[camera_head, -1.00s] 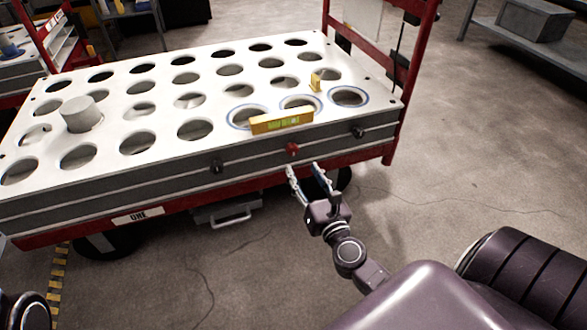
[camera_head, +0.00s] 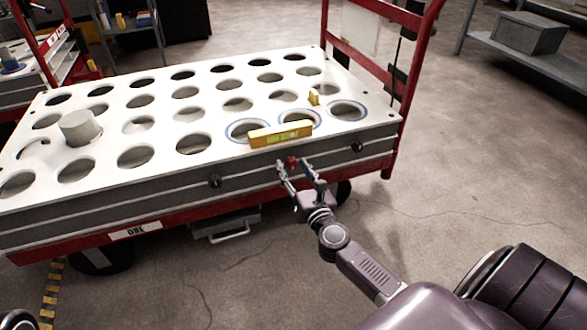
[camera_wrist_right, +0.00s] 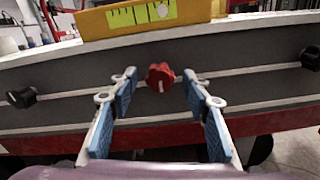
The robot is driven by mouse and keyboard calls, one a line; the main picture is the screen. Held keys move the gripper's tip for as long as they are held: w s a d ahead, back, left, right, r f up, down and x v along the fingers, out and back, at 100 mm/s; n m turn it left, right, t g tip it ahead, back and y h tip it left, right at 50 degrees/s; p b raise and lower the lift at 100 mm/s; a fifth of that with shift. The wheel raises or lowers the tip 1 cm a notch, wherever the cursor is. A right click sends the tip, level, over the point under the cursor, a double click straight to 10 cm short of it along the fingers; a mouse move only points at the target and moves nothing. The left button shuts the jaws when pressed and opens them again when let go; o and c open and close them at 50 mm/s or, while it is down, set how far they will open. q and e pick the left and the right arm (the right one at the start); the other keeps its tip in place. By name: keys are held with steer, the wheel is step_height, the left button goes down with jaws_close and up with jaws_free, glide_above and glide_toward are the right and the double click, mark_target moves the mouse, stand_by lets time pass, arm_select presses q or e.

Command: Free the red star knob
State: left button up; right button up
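The red star knob (camera_head: 291,161) sits on the grey front side of the cart's table, below the yellow level. In the right wrist view the knob (camera_wrist_right: 160,77) is between and just beyond the two blue-padded fingers, with a gap on each side. My right gripper (camera_head: 299,168) is open at the knob; it also shows in the right wrist view (camera_wrist_right: 158,95). The fingers do not appear to touch the knob. My left gripper is not in view; only a bit of dark arm shows at the lower left.
Black knobs (camera_head: 215,181) and (camera_head: 357,147) flank the red one on the same side. A yellow level (camera_head: 280,135) lies on the white perforated top (camera_head: 215,107), right above. A grey cylinder (camera_head: 80,128) stands on the top at left. The floor at right is clear.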

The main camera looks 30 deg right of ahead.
steer(key=c, duration=1.1)
steer(key=shift+o, duration=0.2)
